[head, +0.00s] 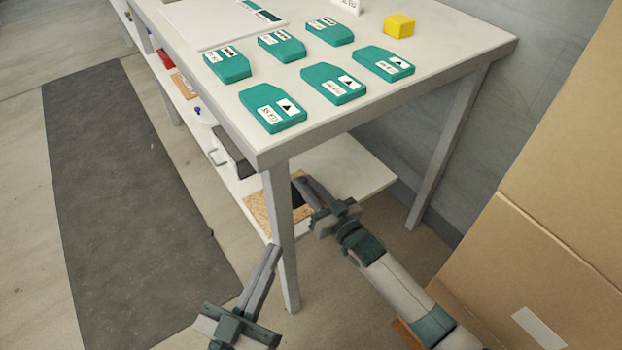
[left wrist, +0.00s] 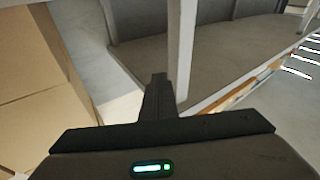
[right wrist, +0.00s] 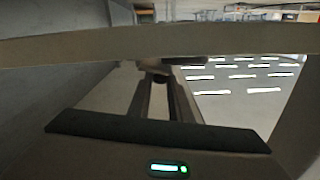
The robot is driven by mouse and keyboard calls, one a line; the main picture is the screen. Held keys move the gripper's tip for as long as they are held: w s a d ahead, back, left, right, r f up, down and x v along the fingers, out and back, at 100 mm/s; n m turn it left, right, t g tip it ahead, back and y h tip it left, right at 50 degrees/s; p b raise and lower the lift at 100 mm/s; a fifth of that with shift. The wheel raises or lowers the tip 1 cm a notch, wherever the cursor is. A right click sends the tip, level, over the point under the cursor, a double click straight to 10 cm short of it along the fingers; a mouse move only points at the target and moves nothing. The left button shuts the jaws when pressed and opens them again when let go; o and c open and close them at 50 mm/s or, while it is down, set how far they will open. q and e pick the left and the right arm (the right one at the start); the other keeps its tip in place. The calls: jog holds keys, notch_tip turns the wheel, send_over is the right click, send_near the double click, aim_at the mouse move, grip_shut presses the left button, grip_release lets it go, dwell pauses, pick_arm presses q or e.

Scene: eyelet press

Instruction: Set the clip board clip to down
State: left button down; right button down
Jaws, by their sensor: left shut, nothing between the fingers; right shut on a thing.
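A speckled brown board (head: 262,212), which looks like the clip board, lies on the lower shelf at the table's near corner, partly behind the leg. A dark patch shows at its right side. My right gripper (head: 301,184) reaches in over the shelf beside it. In the right wrist view its fingers (right wrist: 161,80) are shut on a small dark part, seemingly the clip. Whether the clip is up or down cannot be told. My left gripper (head: 276,248) is shut and empty, low in front of the table leg; its closed fingers show in the left wrist view (left wrist: 159,78).
The white table (head: 222,103) carries several teal cards (head: 272,108) and a yellow block (head: 399,26). Its leg (head: 280,240) stands between my grippers. A cardboard sheet (head: 545,190) stands at the right. A dark mat (head: 125,200) lies on open floor at the left.

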pick_arm(q)
jog(key=shift+w+a+f+g+y+p, duration=0.2)
jog(key=shift+f+g, duration=0.3)
jog(key=shift+f, duration=0.35)
jog(key=shift+w+a+f+g+y+p, duration=0.1)
jog(key=shift+w+f+g+y, duration=0.1)
jog(key=shift+f+g, duration=0.45)
pick_arm(e)
jog(key=shift+s+a+f+n, duration=0.1)
jog(key=shift+f+n, duration=0.1)
jog(key=shift+n, duration=0.4)
jog(key=shift+s+a+f+n, duration=0.1)
jog(key=shift+f+n, duration=0.1)
jog(key=shift+n, duration=0.4)
pick_arm(q)
jog(key=shift+f, duration=0.15)
pick_arm(e)
jog(key=c, duration=1.6)
grip_release()
jog(key=shift+c, duration=0.2)
pick_arm(q)
jog(key=shift+d, duration=0.1)
